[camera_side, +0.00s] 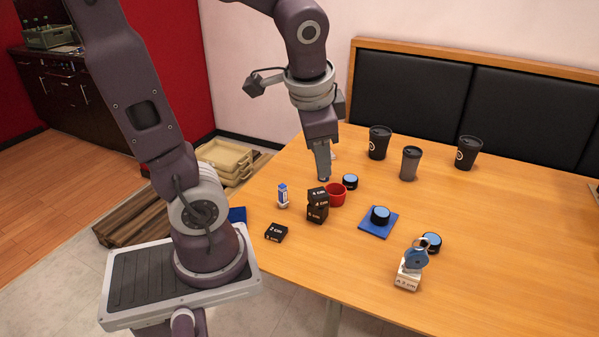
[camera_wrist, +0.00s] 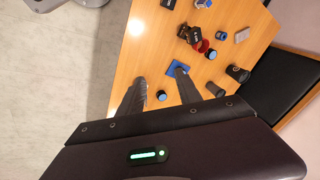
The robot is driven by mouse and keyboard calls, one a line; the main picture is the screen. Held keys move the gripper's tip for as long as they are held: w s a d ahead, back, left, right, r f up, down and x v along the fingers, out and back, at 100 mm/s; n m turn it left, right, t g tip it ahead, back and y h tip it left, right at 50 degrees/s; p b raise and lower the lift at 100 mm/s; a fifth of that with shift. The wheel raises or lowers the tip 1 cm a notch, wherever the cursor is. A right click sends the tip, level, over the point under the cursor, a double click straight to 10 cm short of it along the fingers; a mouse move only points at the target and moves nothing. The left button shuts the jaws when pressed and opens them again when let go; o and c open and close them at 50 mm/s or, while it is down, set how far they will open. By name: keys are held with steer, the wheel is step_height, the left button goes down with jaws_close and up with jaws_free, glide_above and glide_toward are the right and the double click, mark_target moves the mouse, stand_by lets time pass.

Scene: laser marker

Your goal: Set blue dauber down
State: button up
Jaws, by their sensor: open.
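Several squat black daubers with light-blue tops stand on the table; I cannot tell which one the task means. One dauber (camera_side: 380,215) sits on a square blue mat (camera_side: 365,230). A second dauber (camera_side: 350,181) stands beside the red bowl (camera_side: 337,196). A third dauber (camera_side: 432,242) is near the front right, and also shows in the wrist view (camera_wrist: 162,95). My gripper (camera_side: 323,178) points down above the table, near the red bowl. In the wrist view its fingers (camera_wrist: 159,77) are spread with nothing held; one finger hides part of the mat (camera_wrist: 181,67).
Stacked dark blocks (camera_side: 317,211) stand left of the bowl, with a flat black block (camera_side: 276,232) and a small blue-white item (camera_side: 283,196) nearby. A white labelled block (camera_side: 408,277) bears a blue round thing (camera_side: 415,258). Dark cups (camera_side: 410,163) stand behind.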

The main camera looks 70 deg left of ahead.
steer(key=s+d+r+n+t+h, duration=0.2)
steer(key=s+d+r+h, duration=0.1)
steer(key=s+d, duration=0.4)
steer(key=shift+d+t, duration=0.4)
steer(key=shift+d, duration=0.6)
